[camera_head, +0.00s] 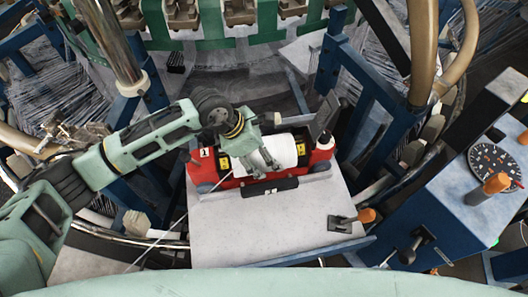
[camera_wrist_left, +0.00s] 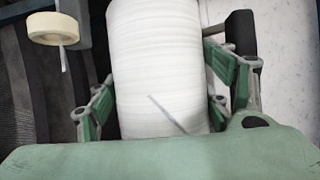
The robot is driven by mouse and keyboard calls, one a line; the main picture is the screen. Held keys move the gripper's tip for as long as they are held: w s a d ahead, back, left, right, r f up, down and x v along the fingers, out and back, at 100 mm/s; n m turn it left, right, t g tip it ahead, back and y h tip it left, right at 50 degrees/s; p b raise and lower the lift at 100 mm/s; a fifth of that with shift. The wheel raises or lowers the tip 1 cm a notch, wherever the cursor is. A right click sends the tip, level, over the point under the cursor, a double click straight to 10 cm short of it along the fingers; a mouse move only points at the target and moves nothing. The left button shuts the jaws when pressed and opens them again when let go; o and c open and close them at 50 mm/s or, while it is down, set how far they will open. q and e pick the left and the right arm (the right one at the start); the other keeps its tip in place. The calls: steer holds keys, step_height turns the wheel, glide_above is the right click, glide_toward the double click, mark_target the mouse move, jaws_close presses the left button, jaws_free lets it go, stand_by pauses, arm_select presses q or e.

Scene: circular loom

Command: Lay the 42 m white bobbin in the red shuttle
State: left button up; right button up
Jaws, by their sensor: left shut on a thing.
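The white bobbin (camera_head: 284,150) is a thick white roll and shows over the middle of the red shuttle (camera_head: 319,156). I cannot tell whether it rests in the shuttle or hangs just above it. The shuttle lies at the back of a pale grey plate, with yellow labels and a black part at its right end. My left gripper (camera_head: 262,163) comes from above and is shut on the bobbin. In the left wrist view the bobbin (camera_wrist_left: 160,65) fills the space between the green fingers; the shuttle does not show clearly there. My right gripper is not in view.
The pale plate (camera_head: 260,230) is mostly bare, with an orange-knobbed lever (camera_head: 345,222) at its right. Blue loom frames (camera_head: 350,85) stand behind and right. A blue control box (camera_head: 455,185) with a dial is at far right. A cream ring (camera_wrist_left: 57,28) shows in the wrist view.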

arm_select(q)
steer(key=shift+r, duration=0.1)
steer(key=o, duration=1.9)
steer(key=shift+c, duration=0.2)
steer(key=o, duration=0.3)
steer(key=shift+f, duration=0.2)
steer(key=v, duration=1.2)
steer(key=shift+r, duration=0.1)
